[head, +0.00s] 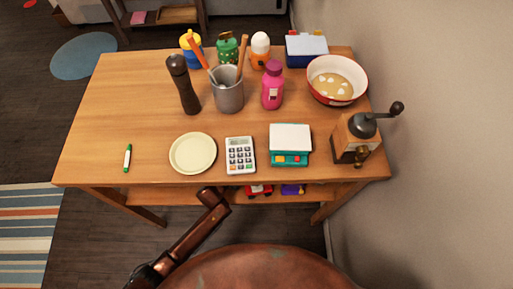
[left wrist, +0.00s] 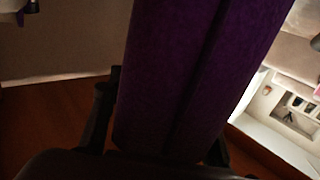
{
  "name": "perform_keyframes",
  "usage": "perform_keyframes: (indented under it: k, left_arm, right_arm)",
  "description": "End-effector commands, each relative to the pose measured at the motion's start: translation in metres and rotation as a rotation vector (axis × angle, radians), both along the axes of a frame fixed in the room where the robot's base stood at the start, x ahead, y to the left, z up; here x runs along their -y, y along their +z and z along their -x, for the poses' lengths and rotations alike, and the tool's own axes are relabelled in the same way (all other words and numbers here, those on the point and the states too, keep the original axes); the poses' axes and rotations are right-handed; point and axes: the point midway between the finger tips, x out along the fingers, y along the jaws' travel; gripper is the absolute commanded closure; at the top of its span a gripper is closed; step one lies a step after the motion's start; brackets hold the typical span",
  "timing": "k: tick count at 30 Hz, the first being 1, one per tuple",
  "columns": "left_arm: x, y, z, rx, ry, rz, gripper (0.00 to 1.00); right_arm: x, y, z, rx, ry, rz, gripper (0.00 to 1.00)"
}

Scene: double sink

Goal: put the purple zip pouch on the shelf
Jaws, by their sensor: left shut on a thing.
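The purple zip pouch (left wrist: 195,70) fills the middle of the left wrist view, close to the camera. My left gripper (left wrist: 165,140) is shut on it, with dark fingers on either side of its lower part. In the head view my left arm reaches up from the bottom left to the table's front edge; I cannot make out the held pouch there. A wooden shelf (head: 180,198) runs low under the table, mostly hidden by the tabletop. My right gripper is in neither view.
On the shelf are a red toy car (head: 259,191) and a small purple-and-yellow thing (head: 292,189). The table (head: 110,110) holds a plate (head: 193,153), calculator (head: 240,155), toy scale (head: 290,145), grinder (head: 356,140), bowl (head: 337,80) and cup (head: 228,92). A wall stands close on the right.

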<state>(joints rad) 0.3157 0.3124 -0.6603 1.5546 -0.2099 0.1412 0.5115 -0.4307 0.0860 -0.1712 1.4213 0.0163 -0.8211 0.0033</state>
Motion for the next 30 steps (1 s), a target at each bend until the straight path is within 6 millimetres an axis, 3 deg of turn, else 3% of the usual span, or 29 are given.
perform_keyframes:
  k: [9,10,17,30]
  left_arm:
    - [-0.0003,-0.0020,-0.0001,0.001,0.001,0.001,1.00]
    - [-0.0004,-0.0028,-0.0001,0.000,0.001,0.000,0.55]
    - [-0.0004,-0.0018,-0.0001,0.000,0.001,0.000,0.40]
    - [-0.0068,0.0019,0.0058,0.000,0.002,-0.001,0.39]
  right_arm:
    - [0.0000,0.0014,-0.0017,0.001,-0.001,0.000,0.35]
    - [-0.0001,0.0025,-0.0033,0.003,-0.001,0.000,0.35]
    - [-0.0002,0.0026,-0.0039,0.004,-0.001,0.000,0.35]
    - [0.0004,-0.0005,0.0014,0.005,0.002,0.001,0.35]
